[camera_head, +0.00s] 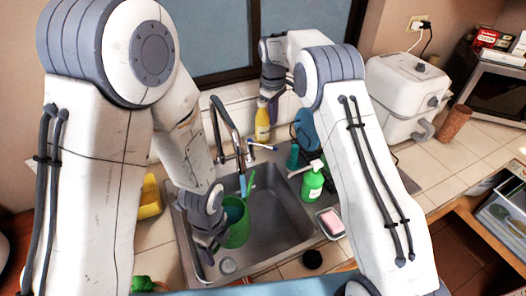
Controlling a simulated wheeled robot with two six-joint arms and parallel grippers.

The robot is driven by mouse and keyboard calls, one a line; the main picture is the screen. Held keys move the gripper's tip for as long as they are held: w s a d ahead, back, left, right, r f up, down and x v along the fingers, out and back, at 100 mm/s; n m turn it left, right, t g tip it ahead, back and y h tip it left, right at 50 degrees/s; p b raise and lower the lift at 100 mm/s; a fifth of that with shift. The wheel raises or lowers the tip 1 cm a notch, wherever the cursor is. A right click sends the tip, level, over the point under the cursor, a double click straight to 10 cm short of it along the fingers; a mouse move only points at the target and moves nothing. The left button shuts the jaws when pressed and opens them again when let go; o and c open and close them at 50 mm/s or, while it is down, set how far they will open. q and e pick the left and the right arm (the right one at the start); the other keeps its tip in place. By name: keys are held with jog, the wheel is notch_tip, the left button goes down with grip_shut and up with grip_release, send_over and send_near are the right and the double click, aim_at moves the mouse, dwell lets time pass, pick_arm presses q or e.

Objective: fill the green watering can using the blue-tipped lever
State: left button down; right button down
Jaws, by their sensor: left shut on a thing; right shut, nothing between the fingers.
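The green watering can (238,234) is in the left part of the sink basin, with its thin green spout pointing up. My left gripper (212,248) is shut on its left side; the fingers are partly hidden by my wrist. The curved metal faucet (231,122) arches over the basin, its end above the can. A pale blue streak (242,186) below the faucet end looks like running water reaching toward the can. The blue-tipped lever (263,146) sticks out to the right of the faucet base. My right gripper (271,114) is shut and empty behind the lever, by the window wall.
A yellow bottle (262,124) stands beside my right gripper. A green soap bottle (312,182) and a pink sponge in a dish (331,222) are at the sink's right edge. A yellow object (150,198) lies left of the sink (283,212). A white appliance (405,97) stands at right.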

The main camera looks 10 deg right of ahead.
aim_at(261, 146)
notch_tip(261, 146, down, 11)
jog(key=w+m+t+h, duration=0.1)
jog(key=m+t, duration=0.1)
jog(key=m, duration=1.3)
jog(key=shift+a+f+t, duration=0.2)
jog(key=shift+t, duration=0.2)
